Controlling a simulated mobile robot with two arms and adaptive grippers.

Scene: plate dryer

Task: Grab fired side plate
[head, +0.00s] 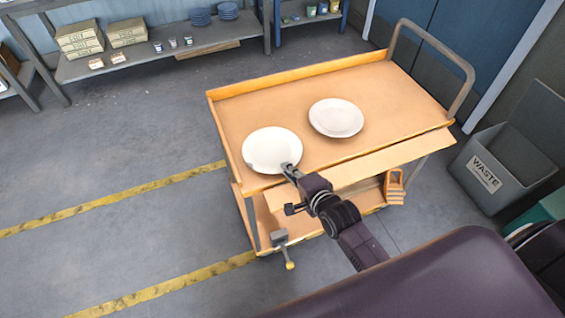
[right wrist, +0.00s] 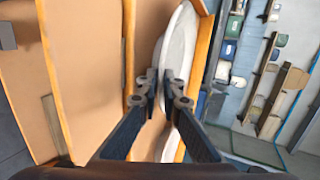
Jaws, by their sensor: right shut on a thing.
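Two round white plates are on the orange-tan cart. The nearer left plate (head: 268,146) is at the cart's left end, and the other plate (head: 336,118) lies flat to its right. I cannot tell by look which one is the fired side plate. My right gripper (head: 289,168) is at the near right rim of the left plate. In the right wrist view the fingers (right wrist: 165,92) are shut on the rim of this white plate (right wrist: 178,48), one on each side. Whether the plate is lifted off the cart top is unclear. My left gripper is not in view.
The cart (head: 400,85) has a raised edge, a metal handle at the far right and a lower shelf. A grey waste bin (head: 492,172) stands right of it. Shelves (head: 170,50) with boxes and blue plates stand behind. The floor to the left is clear.

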